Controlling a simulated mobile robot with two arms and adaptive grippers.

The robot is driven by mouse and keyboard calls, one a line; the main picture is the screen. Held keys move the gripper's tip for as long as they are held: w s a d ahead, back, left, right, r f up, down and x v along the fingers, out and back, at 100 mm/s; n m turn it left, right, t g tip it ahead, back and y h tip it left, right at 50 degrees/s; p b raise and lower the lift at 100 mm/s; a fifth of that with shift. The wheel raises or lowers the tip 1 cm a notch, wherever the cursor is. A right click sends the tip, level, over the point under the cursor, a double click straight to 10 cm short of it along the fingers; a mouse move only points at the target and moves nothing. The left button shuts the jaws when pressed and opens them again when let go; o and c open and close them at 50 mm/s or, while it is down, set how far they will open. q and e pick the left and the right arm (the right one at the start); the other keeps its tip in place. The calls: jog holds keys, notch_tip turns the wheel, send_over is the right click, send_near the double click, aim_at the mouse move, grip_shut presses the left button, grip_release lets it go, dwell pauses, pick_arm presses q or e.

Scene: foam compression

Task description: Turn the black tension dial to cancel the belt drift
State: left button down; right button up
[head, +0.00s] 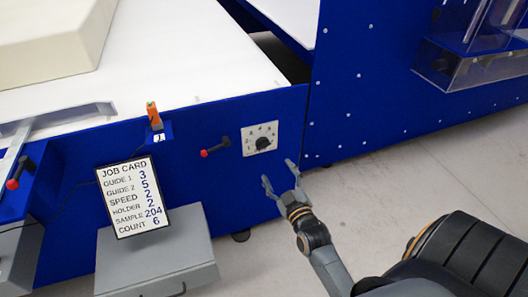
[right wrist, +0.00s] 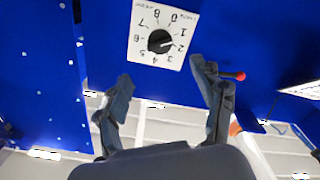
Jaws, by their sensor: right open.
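The black tension dial (head: 263,144) sits on a white numbered plate (head: 249,148) on the blue side panel in the head view. In the right wrist view the dial (right wrist: 160,41) shows upside down at the upper middle, with its light pointer mark towards the 2. My right gripper (head: 279,179) is open and empty, a little below and in front of the dial, not touching it. Its two fingers (right wrist: 166,92) also show apart in the right wrist view, with the dial beyond the gap between them. My left gripper is not in view.
A red-tipped lever (head: 214,148) sticks out just left of the dial plate. A job card (head: 134,198) stands above a grey box (head: 160,254). A foam block (head: 45,40) lies on the white belt (head: 180,62). Floor is clear below the dial.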

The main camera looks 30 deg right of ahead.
aim_at(265, 148)
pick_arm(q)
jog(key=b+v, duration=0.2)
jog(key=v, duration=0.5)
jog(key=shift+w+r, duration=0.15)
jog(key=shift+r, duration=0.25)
pick_arm(e)
jog(key=x, duration=1.2)
jog(key=shift+w, duration=0.3)
jog(key=c, duration=1.2)
